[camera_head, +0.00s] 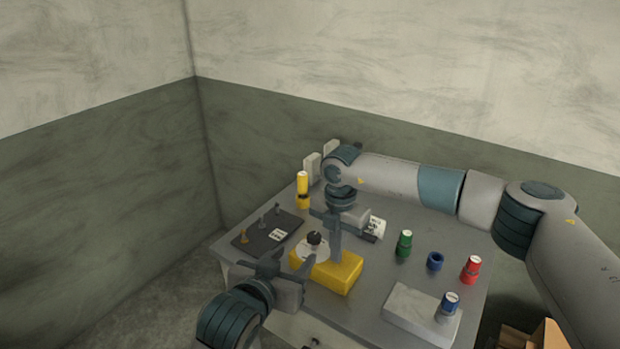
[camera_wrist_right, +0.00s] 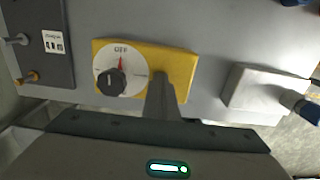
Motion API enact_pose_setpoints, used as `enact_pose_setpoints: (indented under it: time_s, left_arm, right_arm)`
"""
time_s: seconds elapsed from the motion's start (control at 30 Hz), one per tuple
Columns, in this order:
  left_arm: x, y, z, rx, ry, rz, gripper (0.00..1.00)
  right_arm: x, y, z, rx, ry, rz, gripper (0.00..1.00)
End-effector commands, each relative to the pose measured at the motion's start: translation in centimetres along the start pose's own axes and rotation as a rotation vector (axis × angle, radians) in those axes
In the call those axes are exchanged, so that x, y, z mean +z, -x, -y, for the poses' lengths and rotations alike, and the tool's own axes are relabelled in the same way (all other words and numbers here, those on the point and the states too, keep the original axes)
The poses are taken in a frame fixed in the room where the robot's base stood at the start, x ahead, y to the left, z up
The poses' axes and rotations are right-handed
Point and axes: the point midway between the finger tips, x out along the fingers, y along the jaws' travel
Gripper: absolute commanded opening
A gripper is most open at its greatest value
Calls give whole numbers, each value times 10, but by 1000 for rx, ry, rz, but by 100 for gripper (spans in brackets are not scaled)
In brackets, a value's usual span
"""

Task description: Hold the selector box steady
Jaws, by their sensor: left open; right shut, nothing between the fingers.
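The yellow selector box (camera_head: 345,275) stands on the grey table. Its white dial (camera_head: 303,252) carries a black knob (camera_head: 314,239). In the right wrist view the box (camera_wrist_right: 182,62) shows "OFF" at the dial's top, with a red pointer toward it beside the knob (camera_wrist_right: 111,82). My right gripper (camera_head: 335,258) is shut and empty, pointing down over the box beside the dial; its fingers (camera_wrist_right: 161,82) overlap the box in the wrist view. I cannot tell whether they touch it. My left gripper (camera_head: 289,258) is open at the box's near left side, holding nothing.
A dark panel (camera_head: 258,240) with several small levers lies left of the box. A yellow cylinder (camera_head: 302,185) stands behind. Green (camera_head: 404,244), blue (camera_head: 435,261) and red (camera_head: 472,268) pieces stand to the right. A pale block (camera_head: 410,310) with a blue-capped piece (camera_head: 449,302) is at front right.

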Motion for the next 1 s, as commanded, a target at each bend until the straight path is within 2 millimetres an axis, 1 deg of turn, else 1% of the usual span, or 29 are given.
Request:
enact_pose_setpoints:
  time_s: [0.03,0.13,0.7,0.83,1.0]
  left_arm:
    - [1,0,0,0,0,0,48]
    - [1,0,0,0,0,0,48]
    - [0,0,0,0,0,0,48]
    - [0,0,0,0,0,0,48]
    - [0,0,0,0,0,0,48]
  right_arm:
    - [-1,-6,4,-11,-1,-4,0]
    - [-1,-1,3,-10,-1,-3,0]
    - [0,42,0,-1,0,-1,0]
    - [0,47,1,-2,0,-1,0]
    - [0,49,1,-2,0,-1,0]
